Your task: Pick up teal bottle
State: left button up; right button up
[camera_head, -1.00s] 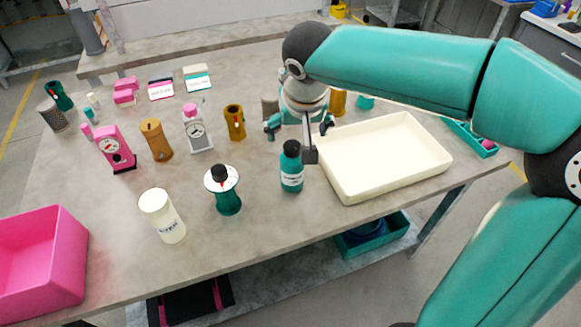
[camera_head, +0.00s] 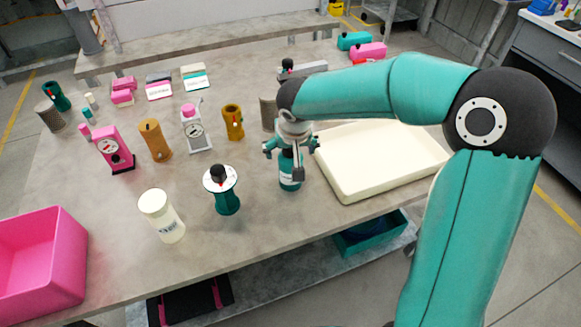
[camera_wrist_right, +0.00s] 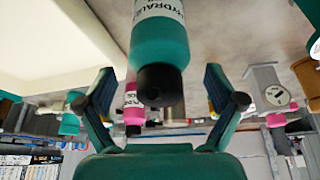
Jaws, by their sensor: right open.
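The teal bottle (camera_head: 289,180) with a white label stands on the table, left of the cream tray. The open fingers of my right gripper (camera_wrist_right: 158,82) are on either side of the cap, with gaps on both sides. My left gripper is not in view.
The cream tray (camera_head: 345,190) is close on the right. A teal pump with a white dial (camera_head: 226,202) and a cream labelled container (camera_head: 162,216) stand to the left. A pink bin (camera_head: 40,265) is at the lower left. The table front is fairly clear.

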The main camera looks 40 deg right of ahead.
grip_shut()
dwell(0.5)
jog(key=shift+r, duration=0.1)
